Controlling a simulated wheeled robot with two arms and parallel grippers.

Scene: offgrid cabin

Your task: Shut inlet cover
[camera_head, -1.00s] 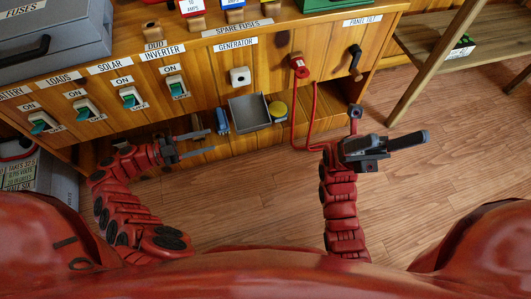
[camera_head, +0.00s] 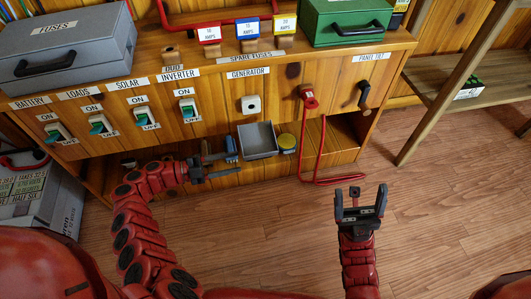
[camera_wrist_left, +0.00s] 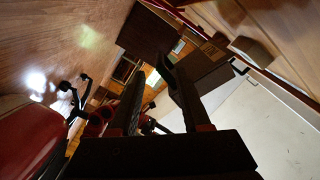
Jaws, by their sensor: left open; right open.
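A small white square fitting (camera_head: 251,104) sits on the wooden cabinet front below the GENERATOR label (camera_head: 248,72). It has a dark spot in its middle; I cannot tell how its cover stands. A red plug or socket piece (camera_head: 309,97) with a red cable is on the front to its right. My left gripper (camera_head: 216,165) is open and empty, below and left of the white fitting, near the lower shelf. Its two dark fingers also show in the left wrist view (camera_wrist_left: 158,88). My right gripper (camera_head: 361,194) is open and empty over the floor, below and right of the fitting, its fingers towards the cabinet.
A grey open tray (camera_head: 258,140) and a yellow round item (camera_head: 287,142) are below the fitting. Several switches line the left of the front; a black crank (camera_head: 364,94) is at right. Floor (camera_head: 440,210) is clear at right.

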